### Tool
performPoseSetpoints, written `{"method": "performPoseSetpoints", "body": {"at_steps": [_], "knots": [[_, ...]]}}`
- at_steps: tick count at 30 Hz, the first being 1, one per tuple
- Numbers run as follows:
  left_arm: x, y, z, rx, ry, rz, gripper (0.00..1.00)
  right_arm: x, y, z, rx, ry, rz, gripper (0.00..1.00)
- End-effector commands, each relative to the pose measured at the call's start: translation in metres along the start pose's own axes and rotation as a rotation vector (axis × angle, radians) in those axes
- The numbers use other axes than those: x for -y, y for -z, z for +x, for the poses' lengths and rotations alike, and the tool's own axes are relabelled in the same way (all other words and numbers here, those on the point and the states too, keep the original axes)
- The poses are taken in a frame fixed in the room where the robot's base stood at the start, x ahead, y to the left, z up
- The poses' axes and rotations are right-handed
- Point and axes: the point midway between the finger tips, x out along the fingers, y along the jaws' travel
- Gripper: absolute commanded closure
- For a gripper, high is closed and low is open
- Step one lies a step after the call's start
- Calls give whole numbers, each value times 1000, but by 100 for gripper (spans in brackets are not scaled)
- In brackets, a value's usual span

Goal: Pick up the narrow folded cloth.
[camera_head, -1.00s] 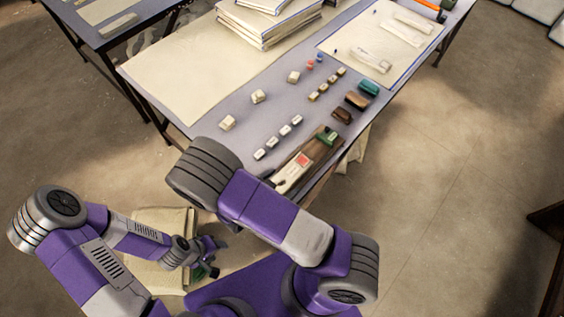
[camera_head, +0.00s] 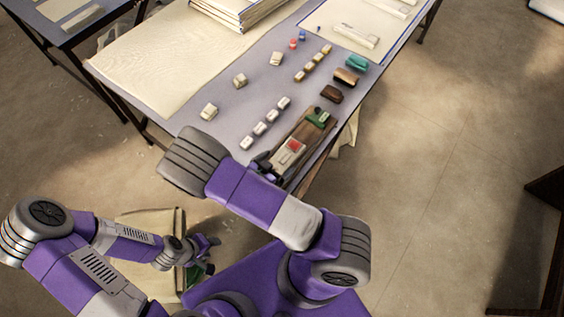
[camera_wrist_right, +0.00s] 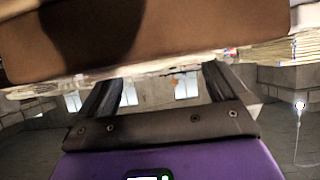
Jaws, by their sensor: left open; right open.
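I cannot tell surely which piece is the narrow folded cloth. A pale narrow piece (camera_head: 356,36) lies on the blue-edged sheet at the table's far end. A cream folded piece (camera_head: 150,222) lies low at the left, partly hidden by my left arm. My left gripper (camera_head: 210,255) is open, just right of that cream piece. My right gripper (camera_wrist_right: 160,75) is open and empty in the right wrist view, its two dark fingers spread below a brown surface.
The grey table (camera_head: 190,115) carries a large cream sheet (camera_head: 165,70), a stack (camera_head: 235,12), small pale blocks (camera_head: 240,80) and a brown tray (camera_head: 300,145). Pale cloth hangs by its right side (camera_head: 347,138). Open floor lies right; a dark piece of furniture (camera_head: 545,250) stands at the right edge.

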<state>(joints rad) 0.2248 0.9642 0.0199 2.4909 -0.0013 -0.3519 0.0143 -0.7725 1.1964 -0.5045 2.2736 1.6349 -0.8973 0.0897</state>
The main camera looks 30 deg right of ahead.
Motion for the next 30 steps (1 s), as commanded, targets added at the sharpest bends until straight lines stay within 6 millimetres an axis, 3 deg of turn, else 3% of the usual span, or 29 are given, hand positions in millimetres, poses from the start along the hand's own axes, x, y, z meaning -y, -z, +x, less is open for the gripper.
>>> {"method": "performPoseSetpoints", "body": {"at_steps": [4, 12, 23, 30], "knots": [[2, 0, 6, 0, 0, 0, 50, 0, -1, 18, 0, -1, 1, 0], [2, 0, 6, 0, 0, 0, 50, 0, 0, 20, 1, 1, 0, 0], [2, 0, 6, 0, 0, 0, 50, 0, 0, 20, 1, 1, 0, 54], [2, 0, 5, 0, 0, 0, 50, 0, 1, 19, 0, 1, 1, 54]]}}
